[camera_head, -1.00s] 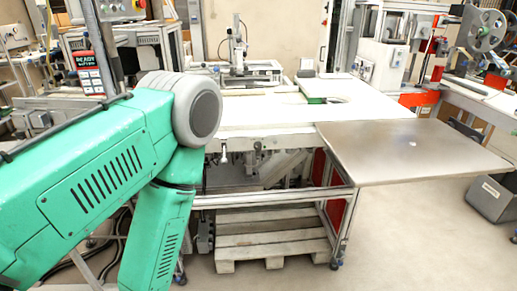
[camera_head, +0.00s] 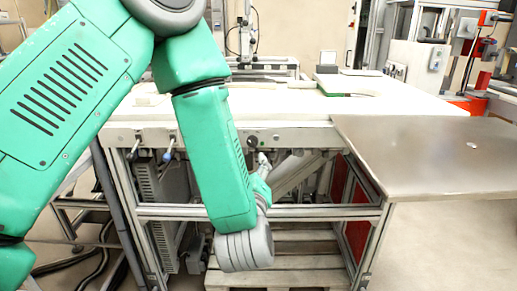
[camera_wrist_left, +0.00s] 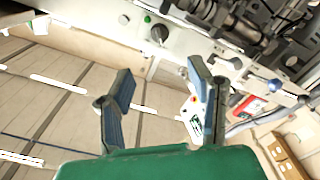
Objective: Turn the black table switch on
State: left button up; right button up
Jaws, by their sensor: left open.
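The black table switch (camera_head: 252,141) is a small dark knob on the front rail under the white tabletop. In the left wrist view it is a round black knob (camera_wrist_left: 159,33) on a light panel, beyond the fingers. My left gripper (camera_head: 264,160) shows small and partly hidden by my own arm, just below and right of the switch. The knob's exact setting is too small to read. My right gripper is not in view.
The white table (camera_head: 290,105) has a grey metal plate (camera_head: 430,160) jutting out at the right. Blue-tipped levers (camera_head: 168,150) stick out from the front rail at the left. A wooden pallet (camera_head: 300,248) lies below. A small green light (camera_wrist_left: 147,18) sits beside the knob.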

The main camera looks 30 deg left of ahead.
aim_at(252, 144)
pick_arm(q)
jog(key=b+x, duration=0.1)
jog(key=x, duration=1)
jog(key=shift+w+d, duration=0.1)
jog(key=shift+d, duration=0.05)
jog(key=shift+w+a+b, duration=0.3)
jog(key=shift+w+a, duration=0.05)
jog(key=shift+w, duration=0.1)
jog(key=shift+a, duration=0.15)
grip_shut()
